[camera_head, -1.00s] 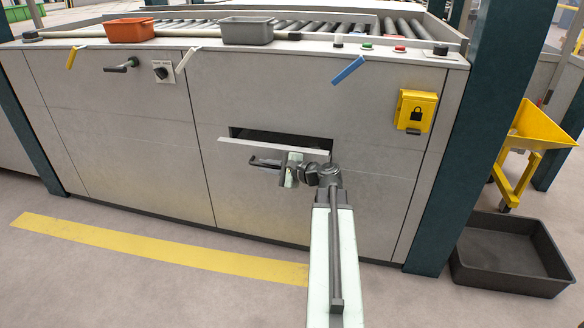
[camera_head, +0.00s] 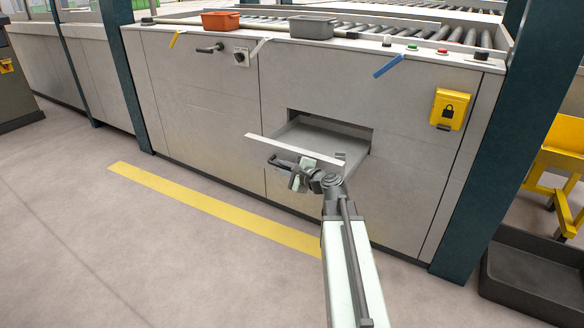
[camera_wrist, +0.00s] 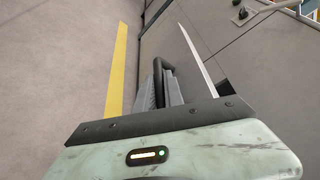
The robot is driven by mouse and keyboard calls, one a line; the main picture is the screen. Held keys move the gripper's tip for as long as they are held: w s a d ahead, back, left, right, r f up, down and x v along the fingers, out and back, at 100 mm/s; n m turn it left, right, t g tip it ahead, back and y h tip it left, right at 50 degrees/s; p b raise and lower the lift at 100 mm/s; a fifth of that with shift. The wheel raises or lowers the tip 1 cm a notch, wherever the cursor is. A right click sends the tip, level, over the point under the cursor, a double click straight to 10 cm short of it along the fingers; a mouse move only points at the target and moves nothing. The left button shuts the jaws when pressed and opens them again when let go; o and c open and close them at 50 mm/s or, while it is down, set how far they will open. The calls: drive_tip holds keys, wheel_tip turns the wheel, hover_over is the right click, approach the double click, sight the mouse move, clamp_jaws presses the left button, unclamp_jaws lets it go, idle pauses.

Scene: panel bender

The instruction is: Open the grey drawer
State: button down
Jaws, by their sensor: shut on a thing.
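The grey drawer (camera_head: 350,145) in the machine's front panel stands partly pulled out, and its inside shows from above. Its light front edge (camera_head: 290,150) stands out from the panel, with a dark bar handle (camera_head: 284,162) below it. My gripper (camera_head: 297,176) is at the handle, shut on it near the handle's right part. In the wrist view, the two grey jaws of my gripper (camera_wrist: 160,90) close around the dark handle (camera_wrist: 158,68). The drawer's thin white edge (camera_wrist: 198,60) runs just to their right. My gripper hides part of the handle.
A yellow floor stripe (camera_head: 210,205) runs in front of the machine. A dark open bin (camera_head: 530,275) and a yellow cart (camera_head: 565,160) stand at the right. An orange bin (camera_head: 220,20) and a grey bin (camera_head: 312,27) sit on top. Floor at the left is free.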

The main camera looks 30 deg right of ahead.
drive_tip(key=shift+a, duration=0.2)
drive_tip(key=c, duration=1.5)
unclamp_jaws()
drive_tip(key=shift+o, duration=0.2)
